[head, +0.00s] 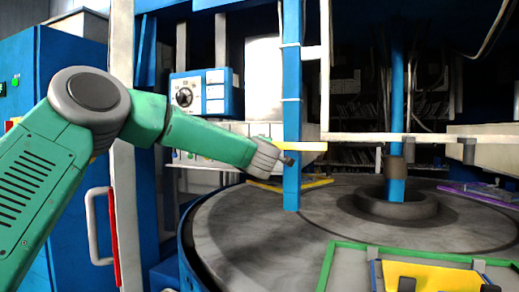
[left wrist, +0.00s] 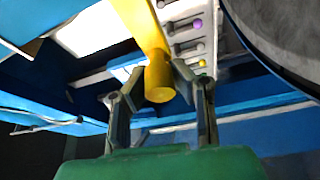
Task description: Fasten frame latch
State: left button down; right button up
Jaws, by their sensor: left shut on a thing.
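A yellow bar (head: 308,146) lies level across the blue post in the head view. My left gripper (head: 287,159) is at its left part, with the arm reaching in from the left. In the left wrist view the rounded end of the yellow bar (left wrist: 159,82) sits between the two fingers of my left gripper (left wrist: 157,78), which are shut on it. The far part of the bar runs out of the top of that view. I cannot make out a separate latch catch. My right gripper is not in view.
A grey round table (head: 265,235) fills the middle and right, with the blue post (head: 292,110) before it. A green frame (head: 329,268) with a yellow sheet (head: 430,275) is at front right. A purple frame (head: 485,193) lies far right. A blue cabinet (head: 60,75) stands left.

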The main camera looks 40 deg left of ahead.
pick_arm(q)
jog(key=shift+d+f, duration=0.15)
jog(key=shift+f, duration=0.35)
jog(key=c, duration=1.3)
grip_release()
jog(key=shift+r, duration=0.15)
jog(key=shift+r, duration=0.1)
jog(key=shift+d, duration=0.1)
jog(key=v, duration=1.1)
jog(key=shift+s+d, duration=0.25)
jog(key=shift+s, duration=0.05)
jog(key=shift+a, duration=0.1)
jog(key=shift+f, duration=0.2)
